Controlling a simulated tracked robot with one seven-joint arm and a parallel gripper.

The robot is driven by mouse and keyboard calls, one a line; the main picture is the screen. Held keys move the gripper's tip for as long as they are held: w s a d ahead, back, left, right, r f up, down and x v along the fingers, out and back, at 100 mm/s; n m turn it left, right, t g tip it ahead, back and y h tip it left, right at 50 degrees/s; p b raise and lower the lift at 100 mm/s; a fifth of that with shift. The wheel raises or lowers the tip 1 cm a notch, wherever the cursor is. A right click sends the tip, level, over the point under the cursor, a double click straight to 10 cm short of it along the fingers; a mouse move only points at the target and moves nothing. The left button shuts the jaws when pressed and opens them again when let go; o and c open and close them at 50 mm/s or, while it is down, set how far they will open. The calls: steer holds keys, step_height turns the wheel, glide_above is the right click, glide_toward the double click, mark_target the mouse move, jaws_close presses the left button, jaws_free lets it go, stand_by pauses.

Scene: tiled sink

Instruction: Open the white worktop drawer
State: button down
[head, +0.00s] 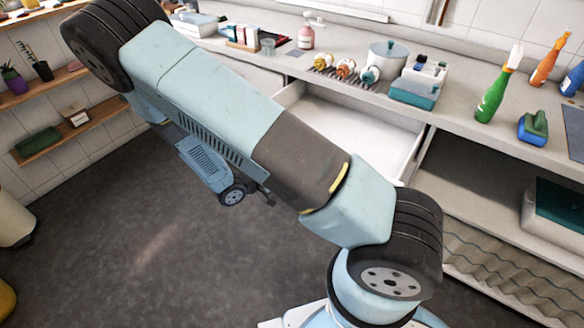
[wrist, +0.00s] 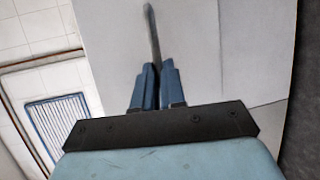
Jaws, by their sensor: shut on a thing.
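The white worktop drawer (head: 362,132) stands pulled out below the worktop in the head view, with its pale, empty-looking inside showing. My arm hides its front there. In the wrist view the white drawer front (wrist: 195,50) fills the middle, with a thin grey bar handle (wrist: 152,32) on it. My gripper (wrist: 156,70) has its two blue fingers close together on the near end of the handle, shut on it. In the head view my gripper is hidden behind my arm.
The worktop (head: 462,95) above bears a white pot (head: 388,55), a green bottle (head: 494,92), an orange bottle (head: 550,60) and a pink soap bottle (head: 306,36). An open shelf space with a box (head: 550,215) lies right of the drawer. The dark floor (head: 130,215) at left is clear.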

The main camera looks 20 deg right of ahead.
steer(key=shift+s+d+f, duration=0.1)
steer(key=shift+s+f, duration=0.1)
steer(key=c, duration=1.5)
jaws_free()
steer(key=shift+c, duration=0.2)
steer(key=o, duration=0.3)
steer(key=shift+w+r, duration=0.1)
steer(key=shift+w, duration=0.05)
steer(key=v, duration=1.4)
